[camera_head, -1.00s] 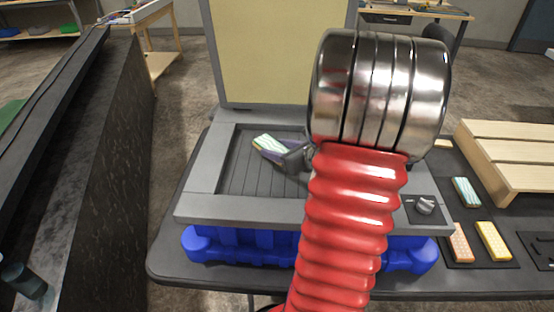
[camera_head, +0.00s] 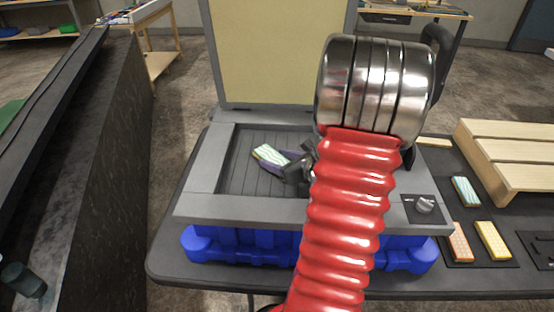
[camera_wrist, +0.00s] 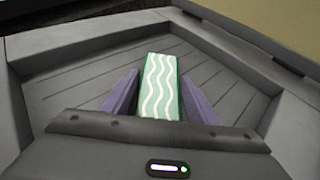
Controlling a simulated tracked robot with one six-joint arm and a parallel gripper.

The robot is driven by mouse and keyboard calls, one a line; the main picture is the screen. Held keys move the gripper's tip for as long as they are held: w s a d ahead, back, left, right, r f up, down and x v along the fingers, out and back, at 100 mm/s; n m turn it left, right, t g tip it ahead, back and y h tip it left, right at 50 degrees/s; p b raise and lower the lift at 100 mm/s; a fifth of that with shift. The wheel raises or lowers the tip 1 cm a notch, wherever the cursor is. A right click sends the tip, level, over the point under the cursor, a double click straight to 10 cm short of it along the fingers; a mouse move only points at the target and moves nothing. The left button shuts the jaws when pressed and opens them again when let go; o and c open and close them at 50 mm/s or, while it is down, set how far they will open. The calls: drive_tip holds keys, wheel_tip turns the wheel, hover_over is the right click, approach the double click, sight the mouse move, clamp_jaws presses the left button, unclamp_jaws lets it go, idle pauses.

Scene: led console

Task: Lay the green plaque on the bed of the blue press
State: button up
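The green plaque (camera_wrist: 160,88) with white wavy lines lies on the dark slatted bed (camera_wrist: 75,92) of the press. In the head view, the plaque (camera_head: 270,153) is toward the bed's middle, inside the grey rim. The press has a blue base (camera_head: 215,246) and a raised lid with a cream face (camera_head: 278,55). My gripper (camera_wrist: 160,92) has purple fingers on either side of the plaque, with narrow gaps showing, so it looks open around it. In the head view, my gripper (camera_head: 277,162) is low over the bed, and my red arm hides the bed's right part.
A knob (camera_head: 424,205) sits on the press's front right corner. Right of the press lie a teal plaque (camera_head: 466,191), an orange one (camera_head: 460,241) and a yellow one (camera_head: 493,240), near a wooden slatted rack (camera_head: 515,150). The bed's left part is clear.

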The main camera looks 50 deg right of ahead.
drive_tip(key=shift+o, duration=1.1)
drive_tip(key=shift+r, duration=0.15)
drive_tip(key=v, duration=1.2)
